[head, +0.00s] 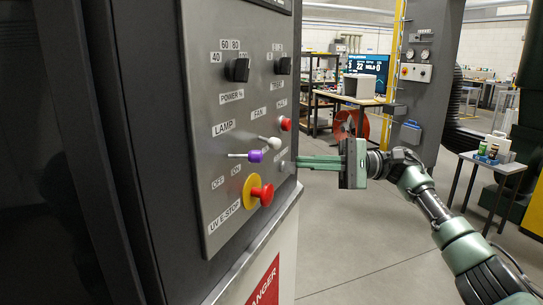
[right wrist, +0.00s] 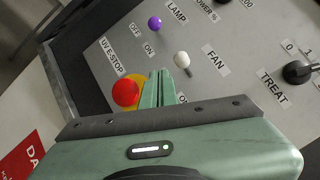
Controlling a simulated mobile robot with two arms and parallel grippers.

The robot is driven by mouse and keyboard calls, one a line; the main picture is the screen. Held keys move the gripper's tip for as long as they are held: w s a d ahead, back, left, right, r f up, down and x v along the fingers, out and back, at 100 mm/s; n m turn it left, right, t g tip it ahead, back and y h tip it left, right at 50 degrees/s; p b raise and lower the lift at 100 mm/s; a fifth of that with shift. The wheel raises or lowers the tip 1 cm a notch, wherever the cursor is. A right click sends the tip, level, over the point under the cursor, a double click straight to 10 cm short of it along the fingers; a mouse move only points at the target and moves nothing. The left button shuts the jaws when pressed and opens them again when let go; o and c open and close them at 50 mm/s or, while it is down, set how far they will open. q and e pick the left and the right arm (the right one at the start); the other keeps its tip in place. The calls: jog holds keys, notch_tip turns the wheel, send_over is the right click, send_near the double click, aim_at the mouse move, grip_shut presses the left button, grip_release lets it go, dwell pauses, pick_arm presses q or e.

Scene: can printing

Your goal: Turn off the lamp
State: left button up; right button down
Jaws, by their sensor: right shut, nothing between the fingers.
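The lamp switch (head: 255,156) is a small metal lever with a purple tip, below the LAMP label on the grey control panel (head: 215,110). Its purple tip also shows in the right wrist view (right wrist: 154,22), near the OFF and ON labels; I cannot tell which way it is set. My right gripper (head: 299,162) is shut and empty, to the right of the purple tip and apart from it in the head view. Its green fingers also show in the right wrist view (right wrist: 158,80), below the purple tip. My left gripper is not in view.
The white-tipped fan switch (head: 273,143) sits beside the lamp switch. A red UV e-stop button (head: 262,194) on a yellow base lies just below. Black knobs (head: 238,70) are higher on the panel. The floor (head: 345,235) to the right is open.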

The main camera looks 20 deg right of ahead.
aim_at(245, 157)
jog(key=s+a+r+p, duration=0.2)
jog(key=a+p, duration=0.4)
jog(key=a, duration=0.3)
jog(key=shift+a+r, duration=0.15)
jog(key=shift+r, duration=0.2)
jog(key=shift+a, duration=0.1)
